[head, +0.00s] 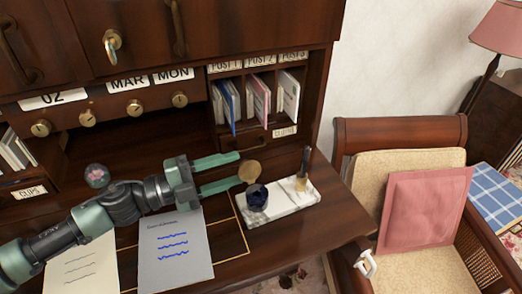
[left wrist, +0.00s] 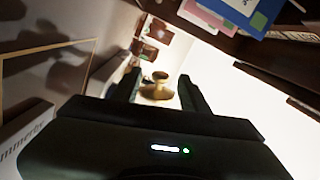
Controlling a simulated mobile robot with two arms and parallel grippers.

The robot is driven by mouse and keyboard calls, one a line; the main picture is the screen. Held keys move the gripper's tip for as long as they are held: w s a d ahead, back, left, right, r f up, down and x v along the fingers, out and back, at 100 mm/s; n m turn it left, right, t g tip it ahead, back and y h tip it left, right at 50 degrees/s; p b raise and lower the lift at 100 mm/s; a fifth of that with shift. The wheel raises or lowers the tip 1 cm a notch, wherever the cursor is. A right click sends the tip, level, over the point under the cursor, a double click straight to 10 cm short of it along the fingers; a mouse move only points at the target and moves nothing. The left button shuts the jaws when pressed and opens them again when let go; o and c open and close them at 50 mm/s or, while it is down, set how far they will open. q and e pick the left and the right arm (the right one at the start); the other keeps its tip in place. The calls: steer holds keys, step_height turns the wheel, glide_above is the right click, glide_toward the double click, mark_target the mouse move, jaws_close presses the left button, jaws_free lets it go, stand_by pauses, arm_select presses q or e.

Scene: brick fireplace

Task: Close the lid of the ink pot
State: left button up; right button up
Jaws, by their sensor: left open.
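The ink pot (head: 257,199) is a dark blue glass pot on a white marble stand (head: 285,208). Its round brass lid (head: 249,171) stands raised at the pot's back left side, so the pot is open. My left gripper (head: 239,170) is open. It reaches in from the left, above the desk, with its fingertips just left of the lid and apart from each other. In the left wrist view, a brass-coloured piece (left wrist: 157,91) shows between the fingers; I cannot tell whether they touch it. My right gripper is not in view.
A pen holder (head: 301,183) with a dark pen stands on the stand's right part. A written sheet (head: 175,246) lies left of the stand. Letter slots (head: 257,97) rise behind. A chair with a pink cushion (head: 424,208) stands right of the desk.

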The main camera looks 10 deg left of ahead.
mark_target(243, 164)
arm_select(q)
steer(key=d, duration=0.1)
steer(key=w+d+p, duration=0.1)
steer(key=d+r, duration=0.1)
steer(key=shift+w+p, duration=0.35)
steer(key=shift+p, duration=0.05)
steer(key=x, duration=0.1)
steer(key=p+x, duration=0.1)
steer(key=x, duration=0.1)
steer(key=shift+w+f, duration=0.2)
steer(key=shift+f, duration=0.15)
steer(key=shift+d+f, duration=0.1)
steer(key=shift+d, duration=0.05)
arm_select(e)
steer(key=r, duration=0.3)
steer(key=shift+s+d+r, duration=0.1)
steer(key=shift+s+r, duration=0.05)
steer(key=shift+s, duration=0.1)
arm_select(q)
jaws_close()
